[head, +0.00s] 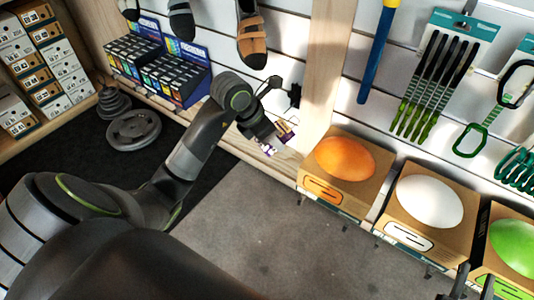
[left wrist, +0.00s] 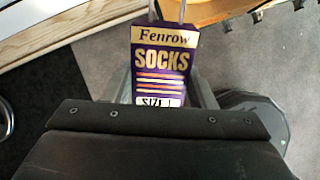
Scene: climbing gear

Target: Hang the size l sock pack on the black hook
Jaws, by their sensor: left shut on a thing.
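The sock pack (left wrist: 161,62) is purple with a cream "Fenrow" header, gold "SOCKS" lettering and a white size label, partly cut off at its lower edge, in the left wrist view. My left gripper (left wrist: 163,88) is shut on it, with a grey finger on each side. In the head view my left gripper (head: 264,133) is beside the wooden upright, and small purple parts of the pack (head: 285,131) show past it. A small black fitting (head: 294,95), possibly the black hook, is on the wall just above. My right gripper (head: 473,284) is empty at the lower right, fingers apart.
Boxes with an orange (head: 344,158), a white (head: 430,201) and a green hold (head: 515,244) line the lower right. Weight plates (head: 134,128) lie on the black mat. Grey floor is clear.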

